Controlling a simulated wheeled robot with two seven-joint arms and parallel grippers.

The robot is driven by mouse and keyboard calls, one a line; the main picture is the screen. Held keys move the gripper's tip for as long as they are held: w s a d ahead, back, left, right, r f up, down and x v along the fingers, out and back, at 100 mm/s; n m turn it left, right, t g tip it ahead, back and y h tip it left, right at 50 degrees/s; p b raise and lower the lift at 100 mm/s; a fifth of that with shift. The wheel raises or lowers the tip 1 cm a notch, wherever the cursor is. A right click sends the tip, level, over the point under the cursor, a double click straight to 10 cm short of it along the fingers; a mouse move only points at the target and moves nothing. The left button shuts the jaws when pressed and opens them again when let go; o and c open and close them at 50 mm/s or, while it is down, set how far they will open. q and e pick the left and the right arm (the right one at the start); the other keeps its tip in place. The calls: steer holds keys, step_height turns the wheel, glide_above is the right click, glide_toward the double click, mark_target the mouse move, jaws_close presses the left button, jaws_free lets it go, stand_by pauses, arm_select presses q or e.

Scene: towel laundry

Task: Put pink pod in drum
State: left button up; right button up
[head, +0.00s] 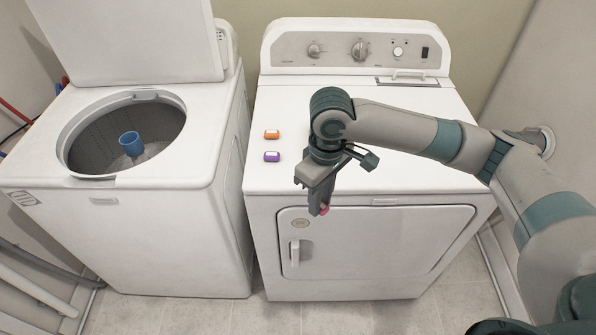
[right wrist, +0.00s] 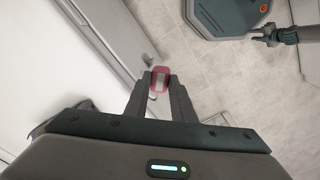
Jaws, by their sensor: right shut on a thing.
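The pink pod (right wrist: 160,79) is held between the two fingertips of my right gripper (right wrist: 160,84) in the right wrist view. In the head view the right gripper (head: 319,208) points down in front of the dryer's front edge, and a small bit of the pink pod (head: 324,211) shows at its tips. The drum (head: 95,140) is in the open top-load washer (head: 195,235) on the left, well apart from the gripper. A blue agitator (head: 131,144) stands inside the drum. My left gripper is not in the head view.
An orange pod (head: 272,134) and a purple pod (head: 272,157) lie on the left part of the dryer's top (head: 285,105). The washer's lid (head: 130,40) is raised. The dryer door (head: 375,243) is shut. A narrow gap separates the two machines.

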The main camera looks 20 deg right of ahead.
step_height(320, 180, down, 7)
steer(key=w+d+m, duration=0.1)
steer(key=d+m, duration=0.1)
steer(key=m, duration=0.4)
steer(key=shift+w+d+r+b, duration=0.15)
steer(key=shift+w+r+b, duration=0.05)
steer(key=shift+w+b, duration=0.15)
steer(key=shift+r, duration=0.1)
